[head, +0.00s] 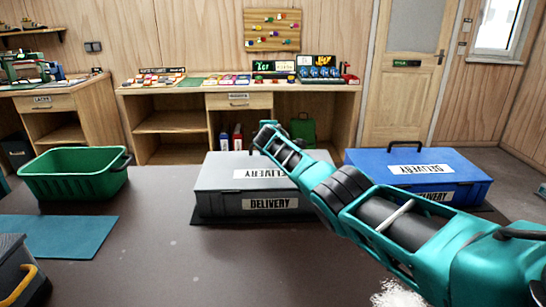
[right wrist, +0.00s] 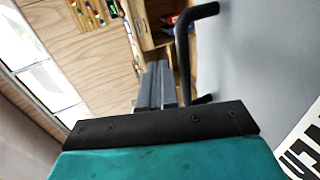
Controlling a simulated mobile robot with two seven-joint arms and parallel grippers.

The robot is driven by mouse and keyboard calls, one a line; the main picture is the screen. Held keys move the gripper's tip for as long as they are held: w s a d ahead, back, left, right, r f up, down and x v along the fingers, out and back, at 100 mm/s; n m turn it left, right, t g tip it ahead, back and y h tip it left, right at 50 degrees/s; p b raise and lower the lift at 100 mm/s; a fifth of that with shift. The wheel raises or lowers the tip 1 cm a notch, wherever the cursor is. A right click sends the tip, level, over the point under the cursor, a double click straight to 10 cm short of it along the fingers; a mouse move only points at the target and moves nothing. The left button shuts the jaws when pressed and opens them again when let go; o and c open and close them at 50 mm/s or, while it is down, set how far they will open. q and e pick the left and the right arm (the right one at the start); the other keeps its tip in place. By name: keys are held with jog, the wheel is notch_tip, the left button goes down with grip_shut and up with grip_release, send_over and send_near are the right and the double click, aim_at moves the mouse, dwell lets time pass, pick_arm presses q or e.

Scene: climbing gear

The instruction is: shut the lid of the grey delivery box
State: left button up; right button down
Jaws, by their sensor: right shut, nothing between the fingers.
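The grey delivery box (head: 218,192) stands on the dark table in the middle of the head view, with white DELIVERY labels on its top and front. Its lid (head: 222,168) lies flat on the box and looks down, with no gap visible at the front. My right arm crosses over the box's right part and hides some of the lid. My right gripper (right wrist: 157,82) is shut and empty, beside the lid's black handle (right wrist: 184,45) in the right wrist view. I cannot tell whether they touch. My left gripper is not in view.
A blue delivery box (head: 455,168) with its lid down stands to the right. A green basket (head: 72,185) and a teal mat (head: 60,235) are on the left. A dark container (head: 15,275) is at the lower left. The table's front middle is clear.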

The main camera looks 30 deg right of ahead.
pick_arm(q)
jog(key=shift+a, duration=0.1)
pick_arm(e)
jog(key=shift+r, duration=0.1)
pick_arm(q)
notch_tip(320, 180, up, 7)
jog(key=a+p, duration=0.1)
jog(key=p, duration=0.6)
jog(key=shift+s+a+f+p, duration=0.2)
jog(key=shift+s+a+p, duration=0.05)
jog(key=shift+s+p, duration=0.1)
pick_arm(e)
notch_tip(320, 180, up, 14)
jog(key=s+a, duration=0.1)
jog(key=s, duration=0.1)
jog(key=shift+a+f, duration=0.25)
jog(key=shift+s, duration=0.15)
